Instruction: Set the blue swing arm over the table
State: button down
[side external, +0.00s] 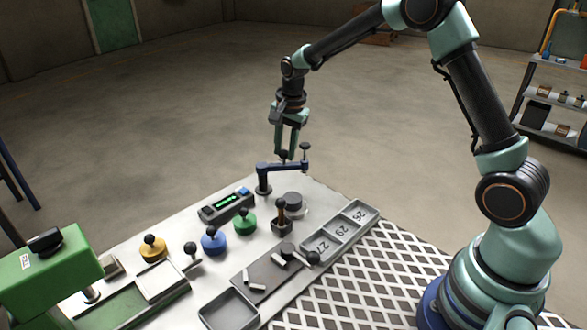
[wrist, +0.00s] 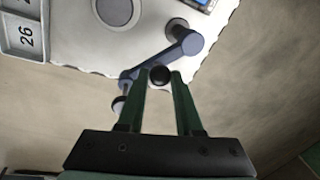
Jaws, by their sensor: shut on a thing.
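The blue swing arm (side external: 272,168) stands on a post at the table's far corner. In the wrist view the arm (wrist: 184,46) runs from its post on the table out past the edge, with its outer end above the floor. My gripper (side external: 284,153) points down over the arm. In the wrist view its fingertips (wrist: 159,73) are closed around a black knob (wrist: 159,76) on the arm. A second knob (side external: 304,147) stands at the outer end, clear of the fingers. The white table (side external: 215,245) lies to the near side of the arm.
Blue (side external: 214,241), green (side external: 245,223) and yellow (side external: 153,248) knobs, a small lever (side external: 282,215) and a numbered tray (side external: 340,232) occupy the table. A green machine (side external: 45,285) is at the left.

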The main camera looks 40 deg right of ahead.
aim_at(281, 156)
jog(key=shift+s, duration=0.15)
dwell(0.6)
jog(key=m, duration=0.2)
jog(key=s+a+m, duration=0.1)
jog(key=m, duration=0.1)
jog(key=shift+s+a, duration=0.1)
jog(key=shift+a, duration=0.2)
jog(key=m, duration=0.1)
jog(key=a+m, duration=0.1)
jog(key=shift+s+a+m, duration=0.25)
jog(key=shift+a+m, duration=0.05)
jog(key=shift+m, duration=0.1)
jog(key=shift+a+m, duration=0.5)
jog(key=shift+m, duration=0.4)
jog(key=c, duration=0.6)
grip_release()
